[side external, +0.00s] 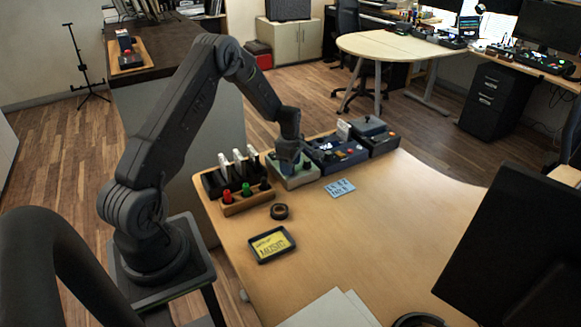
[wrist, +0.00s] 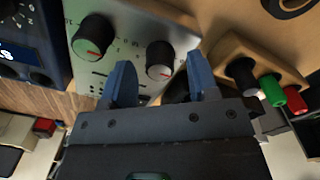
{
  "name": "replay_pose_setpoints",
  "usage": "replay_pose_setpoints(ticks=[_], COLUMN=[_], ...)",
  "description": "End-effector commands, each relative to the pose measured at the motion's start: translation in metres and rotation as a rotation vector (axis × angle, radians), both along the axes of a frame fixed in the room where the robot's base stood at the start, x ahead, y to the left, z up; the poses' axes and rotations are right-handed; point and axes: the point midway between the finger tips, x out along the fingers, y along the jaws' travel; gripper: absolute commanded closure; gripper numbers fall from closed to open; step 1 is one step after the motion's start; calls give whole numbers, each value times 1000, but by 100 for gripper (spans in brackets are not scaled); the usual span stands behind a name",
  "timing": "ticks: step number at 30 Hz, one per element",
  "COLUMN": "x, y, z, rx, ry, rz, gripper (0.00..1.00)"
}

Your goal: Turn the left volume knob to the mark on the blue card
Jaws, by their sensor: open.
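A silver panel (wrist: 125,50) with two black knobs shows in the wrist view. One knob (wrist: 160,60), with a grey face and a red pointer line, sits between the blue fingertips of my gripper (wrist: 160,65). My gripper is open, with a gap visible on both sides of this knob. The other knob (wrist: 92,36), also with a red line, is to the left. In the side view my gripper (side external: 289,160) is over the silver device (side external: 296,181) and hides much of it. The blue card (side external: 340,188) lies flat on the table; its small writing is hard to read.
A wooden rack (side external: 245,204) with red, green and black pieces stands close beside the device. A dark blue unit (side external: 342,158) stands on its other side. A black ring (side external: 279,211) and a yellow framed sign (side external: 271,245) lie in front. The table's middle is clear.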

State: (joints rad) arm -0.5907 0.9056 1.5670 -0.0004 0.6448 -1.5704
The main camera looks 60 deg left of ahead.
Motion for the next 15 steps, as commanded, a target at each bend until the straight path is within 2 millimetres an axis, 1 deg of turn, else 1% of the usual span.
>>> replay_pose_setpoints(ticks=[1, 4, 13, 15], x=[0, 0, 0, 0], y=[0, 0, 0, 0], z=[-5, -10, -12, -12], rx=[-1, 0, 1, 0], ry=[2, 0, -1, 0], rz=[0, 0, 0, 0], gripper=[45, 45, 45, 51])
